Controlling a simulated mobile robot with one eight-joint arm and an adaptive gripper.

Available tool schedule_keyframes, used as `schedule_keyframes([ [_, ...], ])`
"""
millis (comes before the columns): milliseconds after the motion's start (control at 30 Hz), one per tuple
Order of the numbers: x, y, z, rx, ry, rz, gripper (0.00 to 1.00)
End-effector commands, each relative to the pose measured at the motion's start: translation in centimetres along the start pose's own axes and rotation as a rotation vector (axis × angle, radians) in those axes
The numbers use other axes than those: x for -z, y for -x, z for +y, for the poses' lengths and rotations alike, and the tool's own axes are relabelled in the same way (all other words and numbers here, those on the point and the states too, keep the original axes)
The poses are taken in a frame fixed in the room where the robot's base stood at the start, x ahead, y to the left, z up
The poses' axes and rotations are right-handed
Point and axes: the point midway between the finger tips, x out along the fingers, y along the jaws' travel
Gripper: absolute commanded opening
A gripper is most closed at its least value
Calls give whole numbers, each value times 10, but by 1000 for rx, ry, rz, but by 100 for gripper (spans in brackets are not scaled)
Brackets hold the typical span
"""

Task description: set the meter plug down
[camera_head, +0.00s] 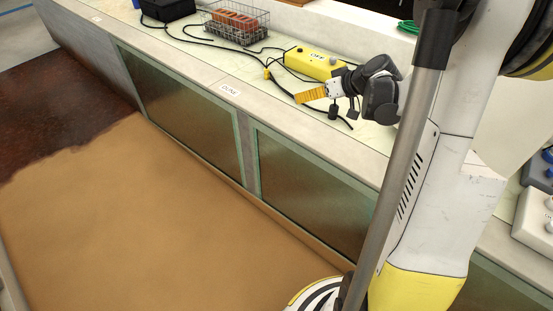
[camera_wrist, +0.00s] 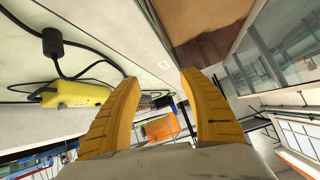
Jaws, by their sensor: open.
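My gripper (camera_head: 299,97) is over the pale ledge beside the flume, its yellow fingers pointing left in the head view. In the wrist view the two fingers (camera_wrist: 159,77) stand wide apart with nothing between them. A black plug on a cord (camera_head: 333,112) shows just below the fingers in the head view. A black plug body on a cord (camera_wrist: 52,41) also shows in the wrist view, outside the fingers, on the pale surface. I cannot tell for certain which plug is the meter's.
Black cables run across the ledge (camera_head: 185,55). A wire basket (camera_head: 237,37) with orange-red blocks and a black case (camera_head: 167,9) stand farther back. A DUNE label (camera_head: 230,89) lies near the front edge. Glass panels (camera_head: 190,118) and the sand bed (camera_head: 130,220) are below.

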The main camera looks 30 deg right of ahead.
Motion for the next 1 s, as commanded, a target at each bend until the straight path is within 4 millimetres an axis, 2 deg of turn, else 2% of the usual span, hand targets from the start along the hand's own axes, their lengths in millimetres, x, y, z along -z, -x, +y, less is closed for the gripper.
schedule_keyframes([
  [33, 5, 7, -37, 0, -4, -44, 51],
  [200, -3, 38, -134, -49, -31, -168, 51],
  [300, -19, 61, -182, -91, -35, -219, 51],
  [433, -49, 93, -230, -152, -29, -258, 51],
  [533, -73, 114, -254, -196, -21, -265, 51],
  [700, -102, 136, -272, -247, -9, -255, 51],
  [833, -112, 142, -276, -264, -7, -247, 51],
  [1000, -113, 143, -276, -269, -8, -244, 51],
])
